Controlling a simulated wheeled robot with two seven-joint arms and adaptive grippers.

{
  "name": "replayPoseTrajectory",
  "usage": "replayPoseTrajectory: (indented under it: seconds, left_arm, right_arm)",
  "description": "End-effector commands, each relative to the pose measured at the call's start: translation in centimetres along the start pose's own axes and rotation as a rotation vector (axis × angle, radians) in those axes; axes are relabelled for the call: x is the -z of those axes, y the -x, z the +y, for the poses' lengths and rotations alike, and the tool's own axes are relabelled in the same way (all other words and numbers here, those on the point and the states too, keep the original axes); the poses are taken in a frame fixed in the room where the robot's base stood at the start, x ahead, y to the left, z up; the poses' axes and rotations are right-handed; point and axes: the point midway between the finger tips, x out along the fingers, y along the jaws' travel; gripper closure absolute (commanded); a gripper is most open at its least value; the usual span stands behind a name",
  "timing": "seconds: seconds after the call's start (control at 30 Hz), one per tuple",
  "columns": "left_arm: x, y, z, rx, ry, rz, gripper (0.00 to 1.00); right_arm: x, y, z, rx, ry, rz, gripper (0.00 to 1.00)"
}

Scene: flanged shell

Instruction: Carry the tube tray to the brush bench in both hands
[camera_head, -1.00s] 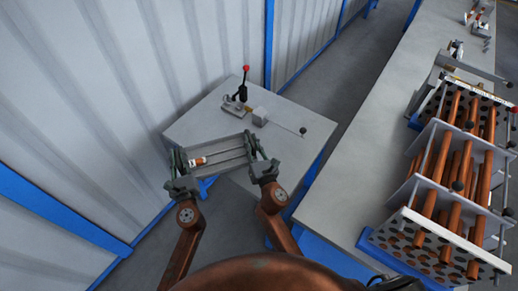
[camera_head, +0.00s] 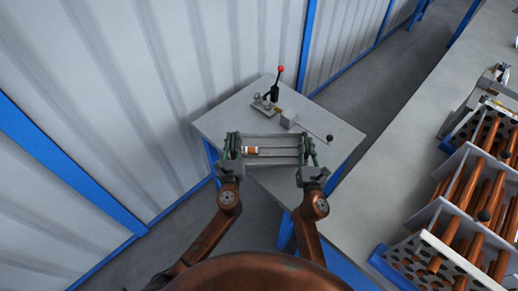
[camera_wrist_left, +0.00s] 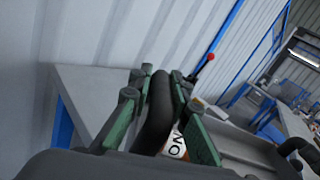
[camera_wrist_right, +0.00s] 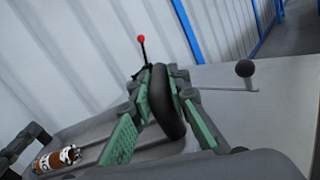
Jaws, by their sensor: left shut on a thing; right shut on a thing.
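The tube tray (camera_head: 283,158) is a grey, shallow, grooved tray held level between my two grippers. A short orange-and-white labelled tube (camera_head: 250,150) lies at its left end; it also shows in the right wrist view (camera_wrist_right: 57,158). My left gripper (camera_head: 231,148) is shut on the tray's left black handle (camera_wrist_left: 158,115). My right gripper (camera_head: 307,153) is shut on its right black handle (camera_wrist_right: 163,105). The brush bench (camera_head: 225,120) is the small grey-topped table with blue legs. The tray overlaps its front part in the head view; I cannot tell whether they touch.
A red-knobbed lever clamp (camera_head: 272,95) and a metal block (camera_head: 290,120) with a ball-ended rod stand on the bench beyond the tray. A corrugated wall (camera_head: 130,90) rises behind and left. A long table (camera_head: 410,130) with a rack of copper tubes (camera_head: 460,195) stands right.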

Motion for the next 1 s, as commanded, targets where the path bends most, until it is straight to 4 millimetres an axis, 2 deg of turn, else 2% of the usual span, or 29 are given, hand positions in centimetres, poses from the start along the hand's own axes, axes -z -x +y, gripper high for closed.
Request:
replayPoseTrajectory:
  seconds: [0.27, 1.0]
  left_arm:
    - [0.6, 0.0, 0.3, -0.003, 0.002, -0.001, 1.0]
    - [5.3, 0.0, 1.2, -0.008, 0.0, 0.02, 1.0]
  right_arm:
    - [0.6, 0.0, -0.5, 0.009, -0.002, 0.001, 1.0]
    - [5.4, 0.0, -1.5, 0.014, -0.004, 0.023, 1.0]
